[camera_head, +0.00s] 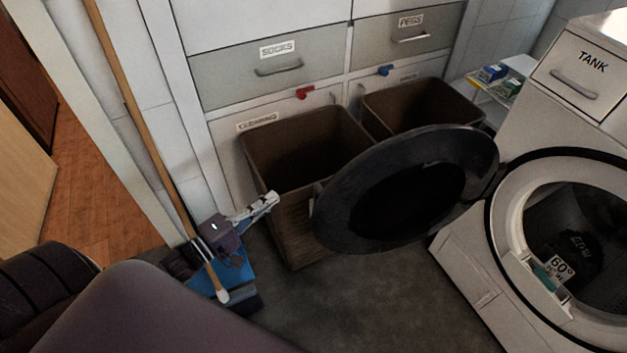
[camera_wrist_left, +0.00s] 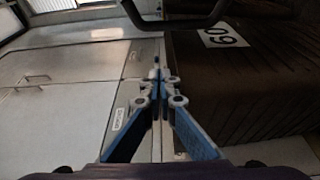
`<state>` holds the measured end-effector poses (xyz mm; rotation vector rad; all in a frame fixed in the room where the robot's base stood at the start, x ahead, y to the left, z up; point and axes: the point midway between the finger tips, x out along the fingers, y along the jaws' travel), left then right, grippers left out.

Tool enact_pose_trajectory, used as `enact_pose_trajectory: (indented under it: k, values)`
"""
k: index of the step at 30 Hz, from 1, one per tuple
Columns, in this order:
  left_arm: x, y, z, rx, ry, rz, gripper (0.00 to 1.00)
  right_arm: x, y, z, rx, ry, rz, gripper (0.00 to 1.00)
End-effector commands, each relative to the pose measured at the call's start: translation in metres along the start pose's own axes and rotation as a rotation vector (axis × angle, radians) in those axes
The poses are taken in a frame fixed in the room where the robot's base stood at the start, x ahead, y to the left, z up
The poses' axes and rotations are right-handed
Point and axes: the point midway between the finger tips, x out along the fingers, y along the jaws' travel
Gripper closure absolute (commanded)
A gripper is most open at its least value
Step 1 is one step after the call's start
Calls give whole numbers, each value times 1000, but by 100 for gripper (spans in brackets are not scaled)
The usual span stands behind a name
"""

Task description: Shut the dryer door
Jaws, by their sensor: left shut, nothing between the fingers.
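The dryer door (camera_head: 345,215) is a round dark disc with a glassy centre. It stands wide open, swung out left from the white dryer (camera_head: 465,255) on the right. The dryer's round opening (camera_head: 545,215) is uncovered. My left gripper (camera_head: 272,198) is shut and empty, left of the door, its fingertips pointing right toward the door's edge with a visible gap. In the left wrist view its blue-grey fingers (camera_wrist_left: 158,75) meet at the tips. A dark curved bar (camera_wrist_left: 175,22) crosses the top there; I cannot tell what it belongs to. My right gripper is not in view.
A brown basket (camera_head: 290,215) stands behind the door, and its side fills the right of the left wrist view (camera_wrist_left: 240,90). Another brown basket (camera_head: 415,95) is behind. A wooden pole (camera_head: 140,115) leans by my gripper. Grey floor (camera_head: 340,305) is clear below the door.

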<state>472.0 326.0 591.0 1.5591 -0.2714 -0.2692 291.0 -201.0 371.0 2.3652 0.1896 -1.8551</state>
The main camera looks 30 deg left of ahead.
Motion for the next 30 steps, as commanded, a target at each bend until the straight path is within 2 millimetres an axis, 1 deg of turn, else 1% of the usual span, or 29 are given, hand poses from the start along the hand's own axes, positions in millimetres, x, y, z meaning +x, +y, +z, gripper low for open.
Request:
enact_pose_trajectory:
  k: [4,7,11,15,21,22,24,27,30]
  values:
    - [6,0,0,-1,-1,1,100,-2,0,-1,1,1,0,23]
    - [18,0,0,-1,-1,3,100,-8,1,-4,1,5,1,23]
    - [42,0,-1,0,0,4,100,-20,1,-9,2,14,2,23]
    - [70,0,0,1,0,5,100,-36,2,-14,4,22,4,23]
    - [104,0,0,0,-1,4,100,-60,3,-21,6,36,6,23]
    - [98,-2,9,-6,-1,0,100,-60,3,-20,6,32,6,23]
    - [93,-1,20,-6,0,-1,100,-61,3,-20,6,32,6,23]
    - [90,-1,29,-4,-1,0,100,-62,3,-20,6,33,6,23]
    - [88,0,35,-2,0,1,100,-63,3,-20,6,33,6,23]
